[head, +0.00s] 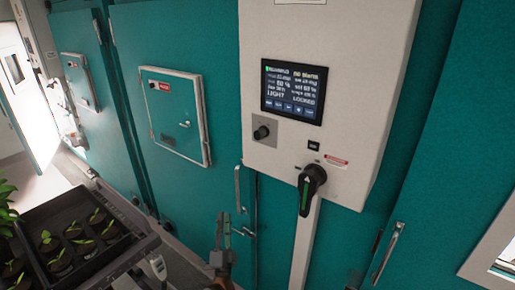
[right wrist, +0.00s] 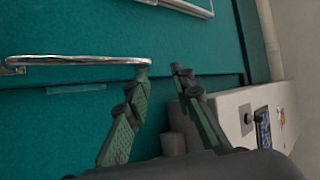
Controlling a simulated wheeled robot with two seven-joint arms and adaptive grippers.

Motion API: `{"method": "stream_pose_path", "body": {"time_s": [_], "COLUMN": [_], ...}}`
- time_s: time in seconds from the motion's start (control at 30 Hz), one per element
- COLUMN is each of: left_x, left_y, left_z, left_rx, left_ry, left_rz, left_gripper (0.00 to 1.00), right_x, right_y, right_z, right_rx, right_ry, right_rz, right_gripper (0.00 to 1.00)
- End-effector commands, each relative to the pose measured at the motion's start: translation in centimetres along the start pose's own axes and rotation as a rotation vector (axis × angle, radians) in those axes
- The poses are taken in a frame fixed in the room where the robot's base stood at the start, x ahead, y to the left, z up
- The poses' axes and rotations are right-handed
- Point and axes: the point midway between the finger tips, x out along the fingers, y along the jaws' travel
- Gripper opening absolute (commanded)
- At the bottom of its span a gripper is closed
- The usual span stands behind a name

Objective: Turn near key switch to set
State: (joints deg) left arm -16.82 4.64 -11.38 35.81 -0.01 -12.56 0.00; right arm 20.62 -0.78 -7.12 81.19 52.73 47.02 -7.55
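The control box (head: 345,60) is white and fixed to the teal chamber wall. Its key switch (head: 261,132) is a small black knob on a grey plate, left of and below the lit screen (head: 293,91). A black rotary handle with a green arrow (head: 311,188) sits lower on the box. My right gripper (head: 231,228) is below and left of the key switch, apart from it. In the right wrist view its fingers (right wrist: 161,78) are spread with nothing between them, and the control box (right wrist: 230,101) shows at the right. My left gripper is out of view.
A metal door handle (head: 238,188) stands close to my right gripper; a bar handle also shows in the right wrist view (right wrist: 75,61). A framed hatch (head: 174,113) is further left. A black tray (head: 75,228) of seedlings stands at lower left.

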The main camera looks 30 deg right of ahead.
Motion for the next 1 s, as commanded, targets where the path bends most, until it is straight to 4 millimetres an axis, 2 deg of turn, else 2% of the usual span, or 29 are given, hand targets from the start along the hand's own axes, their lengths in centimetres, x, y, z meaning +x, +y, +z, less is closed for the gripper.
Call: {"method": "stream_pose_path", "body": {"time_s": [0.03, 0.07, 0.1, 0.17, 0.2, 0.3, 0.4, 0.5, 0.63, 1.0], "left_x": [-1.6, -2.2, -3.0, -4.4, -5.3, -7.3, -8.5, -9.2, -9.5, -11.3], "left_y": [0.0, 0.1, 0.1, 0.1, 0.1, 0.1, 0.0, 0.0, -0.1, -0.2], "left_z": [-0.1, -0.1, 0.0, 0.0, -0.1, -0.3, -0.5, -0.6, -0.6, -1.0], "left_rx": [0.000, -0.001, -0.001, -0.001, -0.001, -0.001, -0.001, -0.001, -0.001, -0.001], "left_ry": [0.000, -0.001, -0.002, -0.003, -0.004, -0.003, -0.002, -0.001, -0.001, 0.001], "left_rz": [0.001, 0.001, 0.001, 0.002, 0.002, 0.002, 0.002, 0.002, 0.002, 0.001], "left_gripper": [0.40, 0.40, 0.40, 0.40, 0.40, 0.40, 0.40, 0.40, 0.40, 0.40], "right_x": [4.1, 5.9, 8.1, 10.7, 12.2, 13.9, 14.3, 14.2, 14.4, 17.9], "right_y": [-5.2, -7.6, -10.6, -14.9, -17.7, -22.9, -26.2, -28.2, -28.8, -25.1], "right_z": [-3.8, -6.0, -9.1, -13.9, -16.9, -22.3, -24.7, -25.5, -25.9, -27.6], "right_rx": [0.108, 0.175, 0.273, 0.437, 0.563, 0.852, 1.066, 1.194, 1.257, 1.257], "right_ry": [0.128, 0.204, 0.307, 0.458, 0.554, 0.723, 0.797, 0.819, 0.823, 0.824], "right_rz": [-0.004, 0.003, 0.019, 0.057, 0.092, 0.206, 0.315, 0.392, 0.435, 0.435], "right_gripper": [0.22, 0.22, 0.22, 0.22, 0.22, 0.22, 0.22, 0.22, 0.22, 0.22]}}
